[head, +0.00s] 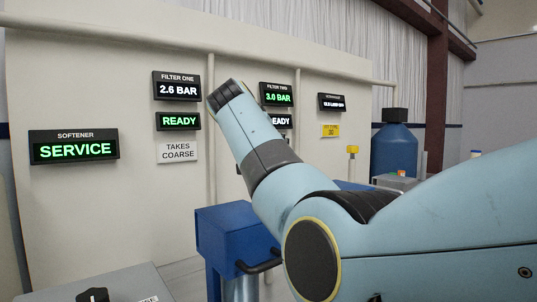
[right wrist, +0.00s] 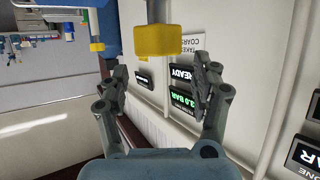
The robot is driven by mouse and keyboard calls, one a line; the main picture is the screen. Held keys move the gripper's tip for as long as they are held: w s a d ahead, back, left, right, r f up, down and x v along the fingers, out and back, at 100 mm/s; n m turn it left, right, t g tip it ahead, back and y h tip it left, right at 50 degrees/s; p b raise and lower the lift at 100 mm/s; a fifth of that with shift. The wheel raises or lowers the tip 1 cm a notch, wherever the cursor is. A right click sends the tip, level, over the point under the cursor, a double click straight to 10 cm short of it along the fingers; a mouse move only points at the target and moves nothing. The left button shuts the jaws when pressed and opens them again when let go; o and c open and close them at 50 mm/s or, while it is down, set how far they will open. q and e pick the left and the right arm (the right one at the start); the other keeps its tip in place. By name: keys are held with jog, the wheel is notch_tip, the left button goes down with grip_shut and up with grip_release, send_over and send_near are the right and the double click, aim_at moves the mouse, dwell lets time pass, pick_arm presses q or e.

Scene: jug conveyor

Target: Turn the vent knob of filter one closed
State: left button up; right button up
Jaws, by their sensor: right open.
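A yellow knob (right wrist: 157,42) on a grey stem shows at the top middle of the right wrist view, which looks upside down. My right gripper (right wrist: 163,75) is open and empty. The knob appears just past its fingertips, between their lines; I cannot tell whether they touch. In the head view my right arm hides its own gripper and this knob. The filter one display (head: 176,86) reads 2.6 BAR, with a READY panel (head: 178,121) below it. My left gripper is in neither view.
A blue housing (head: 222,245) with a dark handle stands below the arm. Another yellow knob (head: 352,150) stands further back, near a blue tank (head: 395,150). A grey cabinet (head: 125,285) is at bottom left.

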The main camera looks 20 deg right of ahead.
notch_tip(320, 180, up, 7)
jog(key=shift+r, duration=0.1)
dwell(0.6)
